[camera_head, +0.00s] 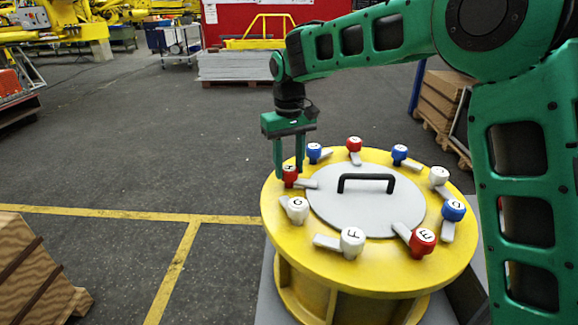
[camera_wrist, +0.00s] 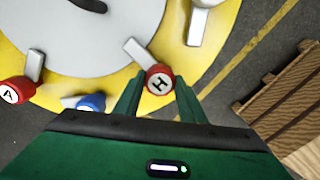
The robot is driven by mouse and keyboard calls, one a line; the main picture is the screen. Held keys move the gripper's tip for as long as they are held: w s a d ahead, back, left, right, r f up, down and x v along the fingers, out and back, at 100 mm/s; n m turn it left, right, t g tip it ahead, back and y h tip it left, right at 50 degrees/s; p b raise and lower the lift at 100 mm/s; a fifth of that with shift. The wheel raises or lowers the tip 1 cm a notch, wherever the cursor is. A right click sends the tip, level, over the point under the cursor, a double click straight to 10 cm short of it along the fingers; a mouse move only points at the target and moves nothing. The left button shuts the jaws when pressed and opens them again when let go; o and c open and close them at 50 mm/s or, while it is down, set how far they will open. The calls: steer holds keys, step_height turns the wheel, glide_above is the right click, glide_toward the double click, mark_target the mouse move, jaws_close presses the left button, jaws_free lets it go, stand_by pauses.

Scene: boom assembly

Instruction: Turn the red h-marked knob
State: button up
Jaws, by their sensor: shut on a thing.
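The red knob marked H (camera_wrist: 159,80) sits on the rim of the yellow round table, with its grey lever pointing inward. It also shows in the head view (camera_head: 290,178) at the table's left side. My gripper (camera_head: 289,172) reaches down from above with its two fingers on either side of the knob. In the wrist view my gripper (camera_wrist: 158,92) has a green finger at each side of the red knob, shut on it. The fingers partly hide the knob in the head view.
The yellow round table (camera_head: 300,268) has a grey centre plate (camera_head: 330,210) with a black handle (camera_head: 366,180). Several other red, blue and white knobs with levers stand around the rim, including a white G knob (camera_head: 297,209) and a blue knob (camera_head: 314,152) beside H.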

mark_target(290, 167)
steer(key=shift+w+d+r, duration=0.1)
steer(key=shift+w, duration=0.1)
steer(key=o, duration=1)
steer(key=shift+o, duration=0.2)
steer(key=shift+s, duration=0.1)
step_height(290, 167, up, 11)
steer(key=shift+f, duration=0.2)
